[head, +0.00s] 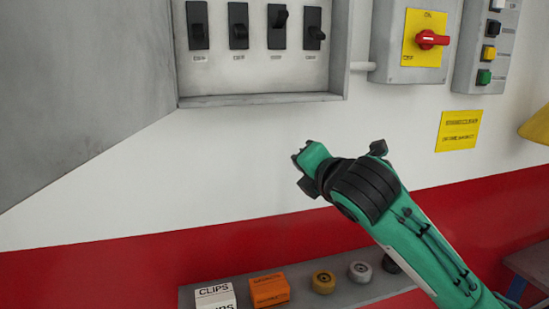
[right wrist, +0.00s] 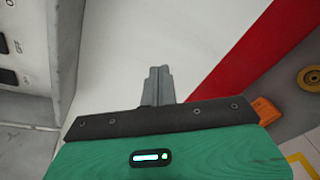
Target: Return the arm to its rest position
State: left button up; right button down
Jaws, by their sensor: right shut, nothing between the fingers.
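My right arm (head: 420,235), green with black joints, reaches in from the lower right in the head view. Its hand end (head: 313,160) is in front of the white wall, below the switch panel and apart from it. In the right wrist view my right gripper (right wrist: 158,72) has its grey fingers together, with nothing between them. The fingers hardly show in the head view. My left arm and left gripper are not in view.
A grey switch box (head: 262,100) with several black switches, a red rotary switch (head: 428,40) and a push-button box (head: 487,50) are on the wall. Below, a grey ledge (head: 345,293) bears a white clips box (head: 215,296), an orange box (head: 269,290) and round parts.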

jog(key=s+d+f+m+g+h, duration=0.15)
jog(key=s+f+m, duration=0.3)
jog(key=f, duration=0.65)
jog(key=s+d+f+m+g, duration=0.25)
jog(key=f+m, duration=0.25)
jog(key=f, duration=0.5)
jog(key=s+d+f+m+g+h, duration=0.1)
jog(key=s+d+f+m, duration=0.3)
jog(key=f, duration=0.7)
jog(key=s+d+f+m+g+h, duration=0.1)
jog(key=s+d+f+m+g, duration=0.3)
jog(key=s+f+m, duration=0.6)
jog(key=s+d+f+m+g+h, duration=0.2)
jog(key=s+d+f+m, duration=0.45)
jog(key=s, duration=0.85)
notch_tip(320, 180, down, 36)
jog(key=s+a+n+g+b, duration=0.1)
jog(key=n+g+b, duration=0.1)
jog(key=n, duration=0.1)
jog(key=s+d+f+b, duration=0.1)
jog(key=s+d+f, duration=0.2)
jog(key=s+f, duration=1.5)
jog(key=shift+s+f+g+b, duration=0.3)
jog(key=shift+f+g, duration=0.1)
jog(key=shift+f, duration=0.35)
